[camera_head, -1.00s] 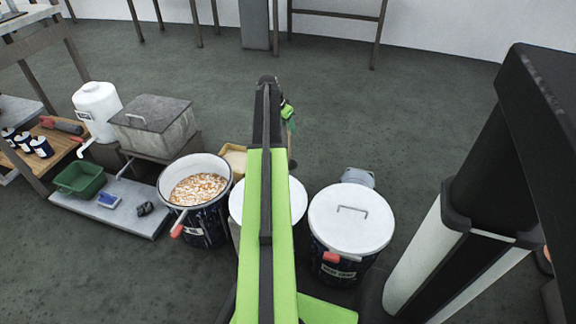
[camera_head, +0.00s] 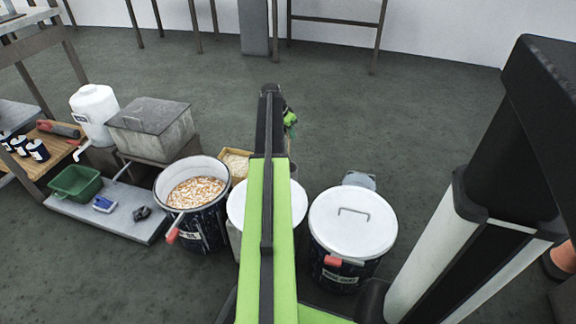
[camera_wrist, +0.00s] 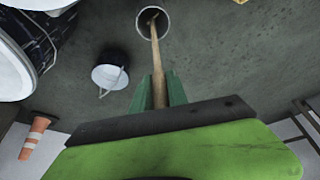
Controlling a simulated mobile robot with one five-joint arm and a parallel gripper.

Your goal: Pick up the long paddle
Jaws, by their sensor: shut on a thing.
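The long paddle shows in the wrist view as a thin wooden shaft (camera_wrist: 157,58). It runs from between my fingers up the picture into a round, open-topped holder (camera_wrist: 138,27), where its far end is hidden. My gripper (camera_wrist: 161,90) is shut on the shaft, with one green finger on each side. In the head view my gripper (camera_head: 290,118) is partly hidden behind my arm, and I cannot make out the paddle clearly there.
In the head view, a bucket of orange-and-white bits (camera_head: 196,192), a white-lidded bucket (camera_head: 352,222) and another lidded one (camera_head: 238,205) stand near my arm. A grey lidded bin (camera_head: 150,125) is left. The wrist view shows an orange cone (camera_wrist: 40,125). Floor beyond is open.

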